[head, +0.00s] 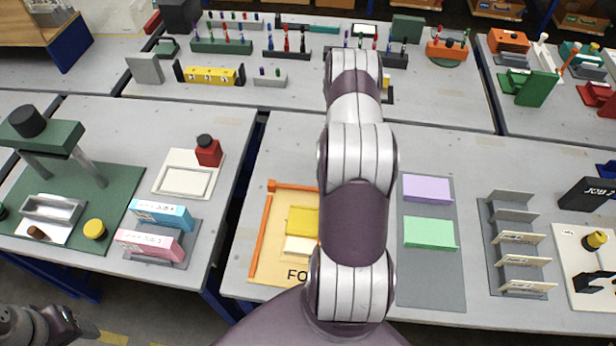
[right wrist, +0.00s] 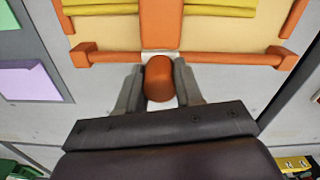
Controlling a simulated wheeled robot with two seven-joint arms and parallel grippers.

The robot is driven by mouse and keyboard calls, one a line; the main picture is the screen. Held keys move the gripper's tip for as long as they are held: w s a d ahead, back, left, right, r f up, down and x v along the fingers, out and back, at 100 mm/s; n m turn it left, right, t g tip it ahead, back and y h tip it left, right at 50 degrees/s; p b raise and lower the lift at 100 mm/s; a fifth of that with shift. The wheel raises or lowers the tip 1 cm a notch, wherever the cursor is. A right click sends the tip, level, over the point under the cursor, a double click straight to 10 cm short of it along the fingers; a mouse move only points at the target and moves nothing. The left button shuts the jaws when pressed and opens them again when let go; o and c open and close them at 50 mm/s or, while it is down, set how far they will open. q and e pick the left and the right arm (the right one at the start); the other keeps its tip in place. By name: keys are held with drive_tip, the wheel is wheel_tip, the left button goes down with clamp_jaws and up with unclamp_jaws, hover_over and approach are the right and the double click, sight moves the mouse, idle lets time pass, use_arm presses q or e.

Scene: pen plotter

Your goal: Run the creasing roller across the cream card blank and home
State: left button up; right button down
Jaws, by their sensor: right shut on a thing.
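The cream card blank (head: 299,246) lies on a tan board with orange rails (head: 258,262), just on the near side of a yellow block (head: 302,220). My right arm covers the board's right part. In the right wrist view, my right gripper (right wrist: 159,88) is shut on the orange rounded end of the roller handle (right wrist: 160,78). The handle meets an orange crossbar (right wrist: 225,59) along the board's edge; its far end also shows in the head view (head: 292,186). Yellow pieces (right wrist: 222,7) show beyond it. My left gripper (head: 68,328) is low at the left, its fingers unclear.
A grey panel (head: 430,285) with a purple block (head: 427,188) and green block (head: 430,232) lies right of my arm. A slotted rack (head: 515,240) stands farther right. A gap separates this table from the left table with its press (head: 45,140).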

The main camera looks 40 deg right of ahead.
drive_tip(key=s+d, duration=0.3)
drive_tip(key=s, duration=0.1)
drive_tip(key=shift+s+d+b, duration=0.3)
drive_tip(key=shift+d, duration=0.05)
drive_tip(key=shift+r, duration=0.1)
